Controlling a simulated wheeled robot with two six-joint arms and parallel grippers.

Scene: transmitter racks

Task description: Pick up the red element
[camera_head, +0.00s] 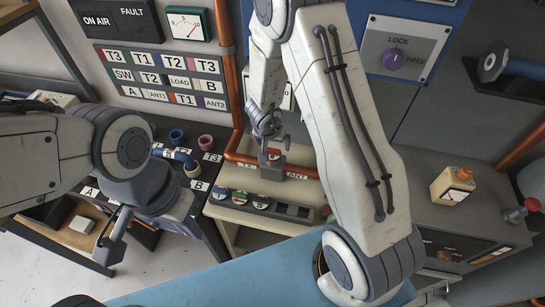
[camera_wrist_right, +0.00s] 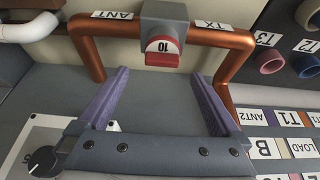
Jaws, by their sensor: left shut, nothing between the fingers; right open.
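The red element (camera_wrist_right: 162,52), marked 10, is seated in a grey block (camera_wrist_right: 176,14) on the copper pipe between the ANT and TX labels. In the head view the red element (camera_head: 274,153) shows only as a small red patch, partly covered by my right gripper. My right gripper (camera_wrist_right: 158,82) is open, its two purple fingers pointing toward the block, one on each side of the red element. Nothing is between them, and no contact shows. My left gripper (camera_head: 112,238) is shut and empty at lower left, far from the element.
A copper pipe (camera_head: 233,75) runs beside the label panel (camera_head: 165,80). A cream container (camera_head: 453,186) stands at right.

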